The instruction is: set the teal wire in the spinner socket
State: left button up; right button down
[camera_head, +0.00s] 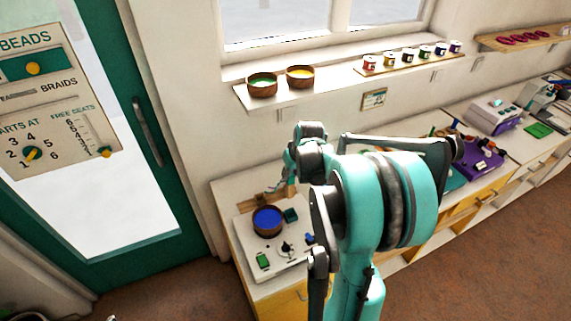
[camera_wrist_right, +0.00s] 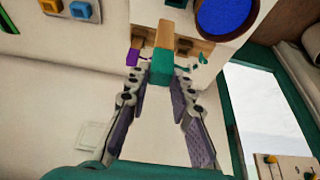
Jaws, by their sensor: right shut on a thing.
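My right gripper (camera_wrist_right: 160,88) is shut on a teal block, which looks like the handle of the teal wire (camera_wrist_right: 160,68). The block sits between the fingertips, in front of a wooden bar. In the head view the right gripper (camera_head: 285,180) is small and partly hidden at the left end of the counter, behind the round bowl of blue beads (camera_head: 268,220). The bowl also shows at the top of the wrist view (camera_wrist_right: 226,14). I cannot make out the spinner socket. My left gripper is not in view.
The bowl stands on a white board (camera_head: 246,238) with a green piece (camera_head: 263,260) and a dark knob (camera_head: 287,247). A purple piece (camera_wrist_right: 133,57) is close to the left fingertip in the wrist view. A shelf (camera_head: 283,97) with two bowls hangs above. My arm hides much of the counter.

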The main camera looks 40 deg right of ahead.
jog(key=s+a, duration=0.1)
jog(key=s+r, duration=0.1)
jog(key=shift+s+a, duration=0.35)
jog(key=shift+a, duration=0.05)
jog(key=shift+f, duration=0.2)
jog(key=shift+f+b, duration=0.35)
jog(key=shift+f, duration=0.25)
jog(key=b, duration=0.3)
send_near(292, 197)
jog(key=shift+w+a+f, duration=0.2)
jog(key=shift+w+f, duration=0.25)
jog(key=shift+f, duration=0.05)
jog(key=shift+w+a+f, duration=0.25)
jog(key=shift+w+f, duration=0.15)
jog(key=shift+f, duration=0.05)
jog(key=shift+f+b, duration=0.15)
jog(key=shift+b, duration=0.15)
jog(key=shift+f+b, duration=0.55)
jog(key=shift+f, duration=0.25)
jog(key=shift+f+b, duration=0.9)
jog(key=shift+f, duration=0.05)
